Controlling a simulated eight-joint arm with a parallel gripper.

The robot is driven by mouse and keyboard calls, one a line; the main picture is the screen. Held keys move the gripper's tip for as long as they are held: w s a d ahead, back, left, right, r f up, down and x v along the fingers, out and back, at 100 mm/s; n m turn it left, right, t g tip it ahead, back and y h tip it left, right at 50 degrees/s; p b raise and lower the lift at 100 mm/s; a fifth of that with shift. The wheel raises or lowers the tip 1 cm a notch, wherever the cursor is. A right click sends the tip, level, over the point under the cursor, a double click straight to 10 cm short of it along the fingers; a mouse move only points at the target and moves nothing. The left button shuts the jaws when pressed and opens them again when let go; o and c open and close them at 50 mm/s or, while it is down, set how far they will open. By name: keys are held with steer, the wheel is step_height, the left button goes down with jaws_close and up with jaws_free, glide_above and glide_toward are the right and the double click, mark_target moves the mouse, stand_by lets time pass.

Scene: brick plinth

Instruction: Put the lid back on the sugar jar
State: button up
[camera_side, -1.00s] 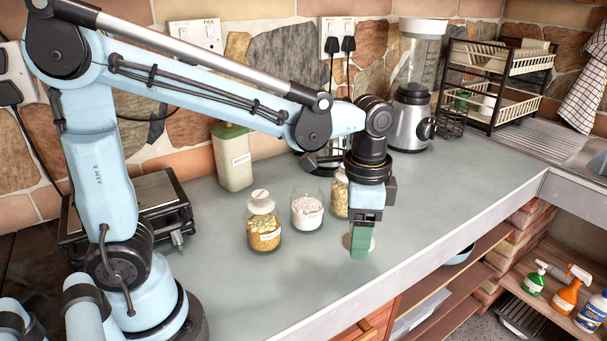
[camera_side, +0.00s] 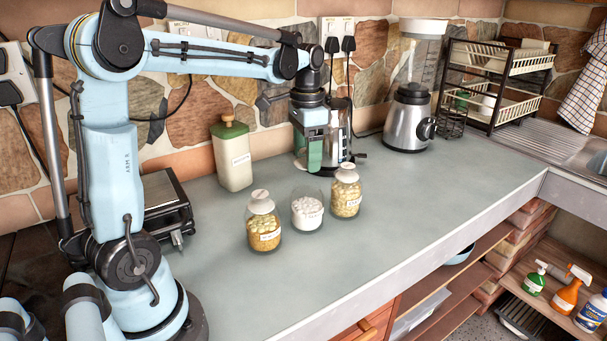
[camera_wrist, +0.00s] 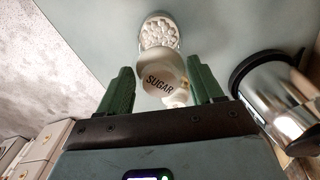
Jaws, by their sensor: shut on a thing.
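The sugar jar (camera_side: 307,211) is a glass jar of white lumps, standing open on the counter between two lidded jars. It also shows in the wrist view (camera_wrist: 159,33), just beyond my fingertips. My gripper (camera_side: 309,168) is behind the jars in the side view. In the wrist view, my gripper (camera_wrist: 160,78) is shut on the pale lid (camera_wrist: 157,75), marked SUGAR, with a small knob toward my wrist. The lid is apart from the jar in the side view, where my fingers mostly hide it. I cannot tell its exact height.
Lidded jars of yellowish contents stand left (camera_side: 263,225) and right (camera_side: 346,192) of the sugar jar. A metal kettle (camera_side: 341,135) is close behind my gripper. A cream canister (camera_side: 234,158) stands to the left, a blender (camera_side: 409,115) to the right. The front counter is clear.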

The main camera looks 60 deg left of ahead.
steer(key=shift+f, duration=2.5)
steer(key=shift+f, duration=0.15)
stand_by(0.4)
steer(key=o, duration=1.1)
steer(key=shift+o, duration=0.5)
steer(key=shift+r, duration=3.5)
jaws_close()
